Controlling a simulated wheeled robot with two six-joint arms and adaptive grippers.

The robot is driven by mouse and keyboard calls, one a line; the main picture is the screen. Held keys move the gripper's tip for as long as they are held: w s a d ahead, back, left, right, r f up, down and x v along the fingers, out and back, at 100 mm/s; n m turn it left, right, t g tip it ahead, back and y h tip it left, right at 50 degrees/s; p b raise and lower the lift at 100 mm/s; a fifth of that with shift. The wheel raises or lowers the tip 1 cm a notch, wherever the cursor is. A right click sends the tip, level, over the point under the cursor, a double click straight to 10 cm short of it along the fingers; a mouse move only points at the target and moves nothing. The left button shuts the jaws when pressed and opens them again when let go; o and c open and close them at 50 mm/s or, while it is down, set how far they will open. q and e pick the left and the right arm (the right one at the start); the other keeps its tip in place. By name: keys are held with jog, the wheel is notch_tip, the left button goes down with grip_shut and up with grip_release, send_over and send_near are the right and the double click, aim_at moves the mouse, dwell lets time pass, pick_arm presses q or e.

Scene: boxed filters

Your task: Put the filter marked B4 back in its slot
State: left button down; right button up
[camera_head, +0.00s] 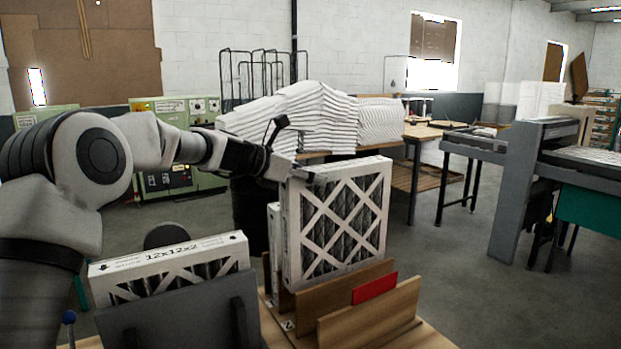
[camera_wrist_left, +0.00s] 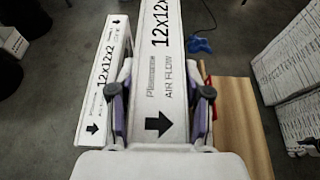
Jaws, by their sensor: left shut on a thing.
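My left gripper (camera_head: 296,174) is shut on the top edge of a white-framed pleated filter (camera_head: 338,222). The filter is upright over the wooden slotted rack (camera_head: 372,318). Its lower edge is partly hidden by a wooden divider, and I cannot tell how deep it sits. In the left wrist view the held filter (camera_wrist_left: 163,55) is between the two fingers (camera_wrist_left: 162,100), its print reading 12x12 and AIR FLOW. I cannot read a B4 mark. A second filter (camera_head: 273,235) stands lower beside it in the rack, also in the left wrist view (camera_wrist_left: 104,75). My right gripper is out of view.
Another 12x12x2 filter (camera_head: 172,262) stands in a dark grey holder (camera_head: 178,318) at front left. A red card (camera_head: 375,288) is in the rack's front part. Stacked white sheets (camera_head: 318,118) are behind. A blue object (camera_wrist_left: 200,45) lies on the floor.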

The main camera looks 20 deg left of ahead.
aim_at(311, 220)
pick_arm(q)
notch_tip(311, 220, down, 10)
jog(key=b, duration=0.6)
jog(key=shift+r+b, duration=0.1)
jog(key=shift+b, duration=0.2)
jog(key=shift+w+f, duration=0.15)
jog(key=shift+f, duration=0.4)
jog(key=shift+r, duration=0.1)
jog(key=shift+f, duration=0.4)
jog(key=c, duration=0.8)
grip_release()
jog(key=shift+r, duration=0.1)
